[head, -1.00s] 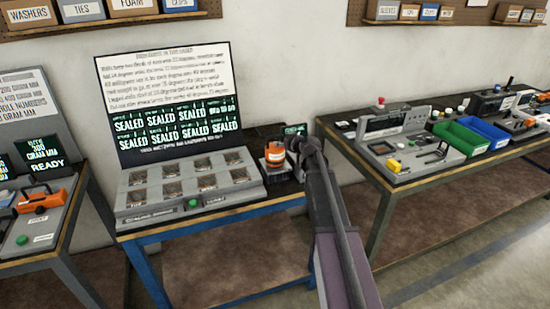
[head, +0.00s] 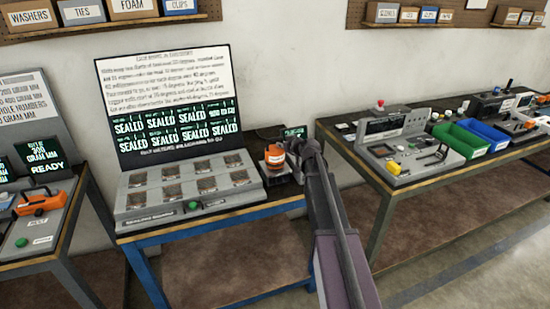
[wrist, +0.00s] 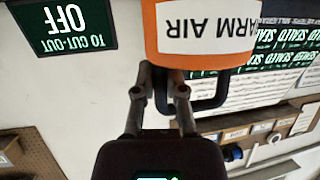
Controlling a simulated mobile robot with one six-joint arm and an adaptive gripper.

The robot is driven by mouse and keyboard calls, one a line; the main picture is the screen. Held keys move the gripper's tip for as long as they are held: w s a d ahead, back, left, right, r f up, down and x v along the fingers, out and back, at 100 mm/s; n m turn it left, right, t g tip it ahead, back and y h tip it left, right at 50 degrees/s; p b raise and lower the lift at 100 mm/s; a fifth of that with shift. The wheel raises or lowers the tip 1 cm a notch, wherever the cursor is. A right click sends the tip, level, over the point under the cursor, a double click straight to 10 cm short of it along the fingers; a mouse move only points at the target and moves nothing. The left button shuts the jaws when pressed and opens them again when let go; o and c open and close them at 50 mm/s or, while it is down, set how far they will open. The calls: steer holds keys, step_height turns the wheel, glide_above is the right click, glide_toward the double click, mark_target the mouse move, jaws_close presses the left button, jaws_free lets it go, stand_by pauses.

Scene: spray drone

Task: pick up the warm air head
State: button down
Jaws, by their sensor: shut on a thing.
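The warm air head (head: 275,156) is an orange cylinder with a white label and a dark top, at the right end of the middle bench. In the wrist view its orange body (wrist: 205,30) fills the top, with part of the label reading "ARM AIR", upside down. My gripper (wrist: 166,88) is shut on its dark handle, just beside the body. In the head view my gripper (head: 294,152) reaches it from the right, and my arm hides part of that area. I cannot tell whether the head touches the stand below it.
A small screen (head: 294,132) stands behind the head; in the wrist view it reads "TO CUT-OUT OFF" (wrist: 70,25). A grey tray (head: 130,200) with several cells and a sealed-status board (head: 165,75) stand to the left. The right bench (head: 385,180) carries green and blue bins.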

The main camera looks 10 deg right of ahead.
steer(key=shift+r, duration=0.15)
step_height(320, 180, up, 4)
steer(key=p, duration=0.4)
steer(key=shift+f, duration=0.2)
steer(key=s+a+r+p, duration=0.1)
steer(key=s, duration=1.4)
steer(key=shift+s+a, duration=0.4)
